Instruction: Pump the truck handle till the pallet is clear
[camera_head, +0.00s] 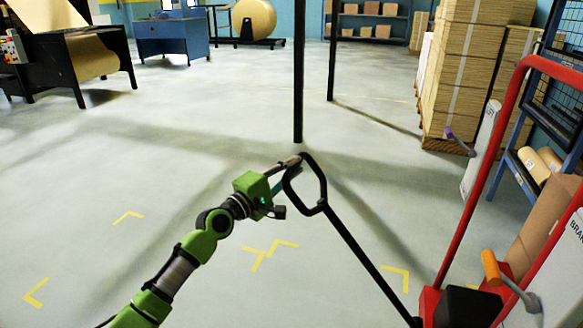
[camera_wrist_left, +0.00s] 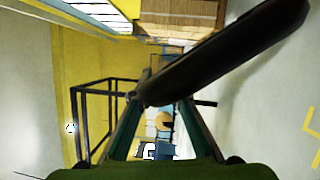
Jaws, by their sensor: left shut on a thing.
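The truck handle (camera_head: 352,246) is a black bar with a loop at its top, slanting from the lower right up to the centre of the head view. My left gripper (camera_head: 292,163), on a green arm, is shut on the top of the loop. In the left wrist view the dark grip bar (camera_wrist_left: 225,52) crosses between the fingertips of the gripper (camera_wrist_left: 160,98). My right gripper is not in view.
A red frame (camera_head: 483,165) with an orange-gripped lever (camera_head: 491,268) stands at the right. Stacked cardboard (camera_head: 468,85) is behind it. Dark posts (camera_head: 298,75) rise mid-floor. A paper-roll machine (camera_head: 85,60) and a blue desk (camera_head: 170,38) stand at the back left. The left floor is open.

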